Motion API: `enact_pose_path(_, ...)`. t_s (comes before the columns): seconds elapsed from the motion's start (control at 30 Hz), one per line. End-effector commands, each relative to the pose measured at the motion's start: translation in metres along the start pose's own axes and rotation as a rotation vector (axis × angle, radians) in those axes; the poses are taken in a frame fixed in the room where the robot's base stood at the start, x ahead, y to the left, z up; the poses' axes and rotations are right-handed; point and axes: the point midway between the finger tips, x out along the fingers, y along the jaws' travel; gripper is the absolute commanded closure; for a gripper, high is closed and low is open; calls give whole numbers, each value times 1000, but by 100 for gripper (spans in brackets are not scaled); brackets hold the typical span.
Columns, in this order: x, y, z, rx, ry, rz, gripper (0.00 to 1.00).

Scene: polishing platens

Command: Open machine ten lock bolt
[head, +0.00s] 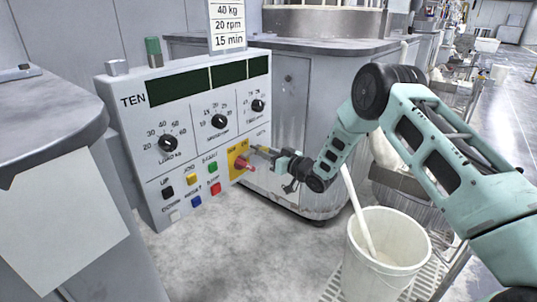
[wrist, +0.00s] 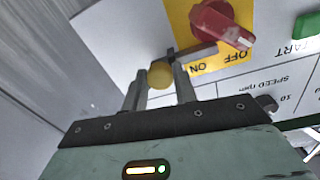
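The control panel marked TEN (head: 140,100) stands at the left in the head view. A red rotary switch (head: 243,163) sits on its yellow ON/OFF plate (wrist: 180,15); the switch also shows in the wrist view (wrist: 222,24). A grey bar (wrist: 195,53), apparently the lock bolt, lies beside the switch, with a brass-coloured ball knob (wrist: 160,75) near its end. My gripper (wrist: 158,74) is at the knob, one finger on each side. The fingers look apart, with a small gap beside the knob. In the head view my gripper (head: 268,153) is at the panel's right edge.
Buttons (head: 192,185) and dials (head: 219,121) cover the panel around the switch. A green START button (wrist: 307,25) is close by in the wrist view. A white bucket (head: 385,250) with a stick stands below my arm. A grey machine cabinet (head: 290,85) is behind.

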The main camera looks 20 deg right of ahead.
Motion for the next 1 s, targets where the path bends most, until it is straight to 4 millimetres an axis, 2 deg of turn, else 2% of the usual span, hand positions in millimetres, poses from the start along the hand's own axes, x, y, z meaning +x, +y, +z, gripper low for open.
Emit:
enact_pose_path(0.13,0,13,0,-1,2,2,100)
enact_pose_path(0.3,1,40,-4,-2,2,2,100)
enact_pose_path(0.6,2,46,-8,0,0,5,100)
enact_pose_path(0.63,2,46,-8,-1,0,6,66)
enact_pose_path(0.7,2,46,-7,-1,0,5,50)
enact_pose_path(1.0,1,44,-7,0,0,2,50)
